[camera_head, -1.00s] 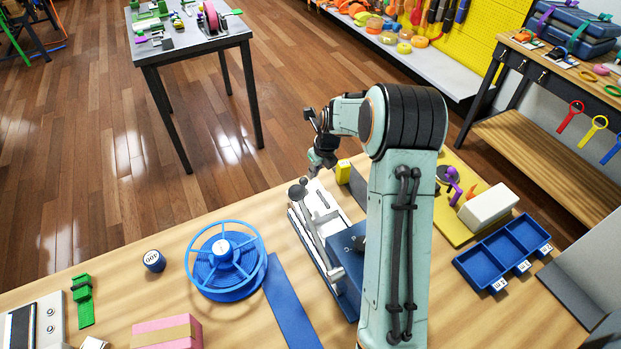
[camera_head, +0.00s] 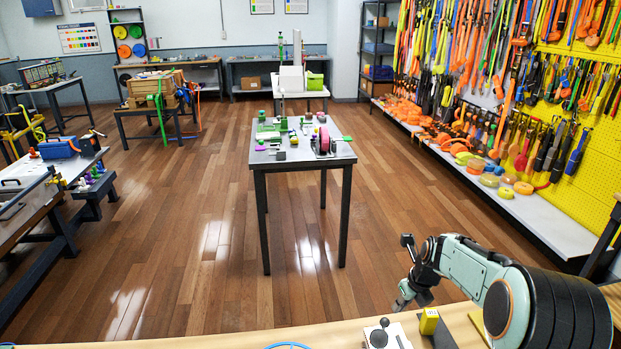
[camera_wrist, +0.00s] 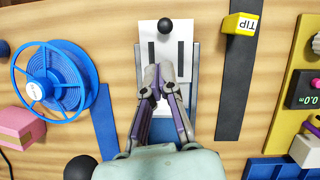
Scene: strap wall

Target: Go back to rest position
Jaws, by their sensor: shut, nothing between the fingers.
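My gripper (camera_head: 399,306) hangs at the front of my bent arm, above the near wooden workbench (camera_head: 250,340), at the lower right of the head view. In the wrist view, my gripper (camera_wrist: 159,76) has its fingertips together with nothing between them. It is above a white plate (camera_wrist: 176,60) with dark slots and a black knob (camera_wrist: 165,25). I cannot tell how high it is. The plate's near part is hidden behind my fingers and wrist.
In the wrist view, a blue reel (camera_wrist: 48,80) and pink box (camera_wrist: 20,128) lie left. A black strip (camera_wrist: 236,85), a yellow block marked TIP (camera_wrist: 239,24) and a yellow board (camera_wrist: 290,110) lie right. In the head view, a grey table (camera_head: 310,150) stands beyond open floor.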

